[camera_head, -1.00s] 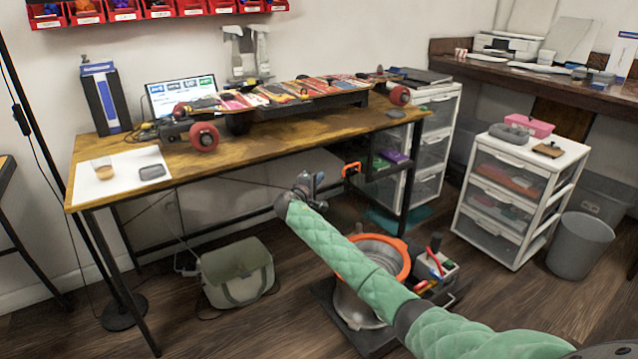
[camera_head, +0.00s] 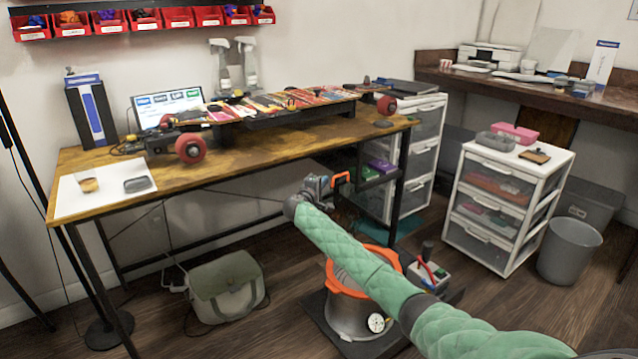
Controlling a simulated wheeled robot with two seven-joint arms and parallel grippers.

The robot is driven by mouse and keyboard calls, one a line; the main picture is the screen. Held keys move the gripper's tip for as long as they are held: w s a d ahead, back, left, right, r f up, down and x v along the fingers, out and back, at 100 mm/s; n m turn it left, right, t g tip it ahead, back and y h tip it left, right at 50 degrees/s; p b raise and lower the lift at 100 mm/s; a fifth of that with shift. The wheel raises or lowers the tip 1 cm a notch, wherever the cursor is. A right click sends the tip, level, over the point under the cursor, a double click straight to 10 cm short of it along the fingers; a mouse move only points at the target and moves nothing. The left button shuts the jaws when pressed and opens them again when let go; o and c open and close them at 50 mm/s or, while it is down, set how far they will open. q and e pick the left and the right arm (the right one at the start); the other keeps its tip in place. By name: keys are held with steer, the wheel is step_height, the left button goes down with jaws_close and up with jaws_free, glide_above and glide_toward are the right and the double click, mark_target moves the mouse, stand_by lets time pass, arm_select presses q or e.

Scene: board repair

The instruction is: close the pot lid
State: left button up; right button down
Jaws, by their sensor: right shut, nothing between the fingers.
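The pot (camera_head: 345,312) is metal with a wide orange rim and a round gauge on its front. It stands on a dark base on the floor, below the table's right end. Its grey interior shows through the rim, partly hidden by my right arm. I cannot clearly make out the lid. An orange handle-like piece (camera_head: 341,178) shows behind the pot, just right of my gripper; I cannot tell what it belongs to. My right gripper (camera_head: 321,184) is shut and empty, beyond and above the pot. My left gripper is not in view.
A wooden table (camera_head: 240,160) holding a skateboard-like rack stands behind. A toolbox (camera_head: 430,272) with red-handled tools sits right of the pot. A green-grey bag (camera_head: 228,287) lies to the left. White drawers (camera_head: 508,200) and a grey bin (camera_head: 569,250) stand at right.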

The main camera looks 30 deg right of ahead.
steer(key=shift+s+d, duration=0.1)
steer(key=shift+s, duration=0.5)
steer(key=shift+s, duration=0.1)
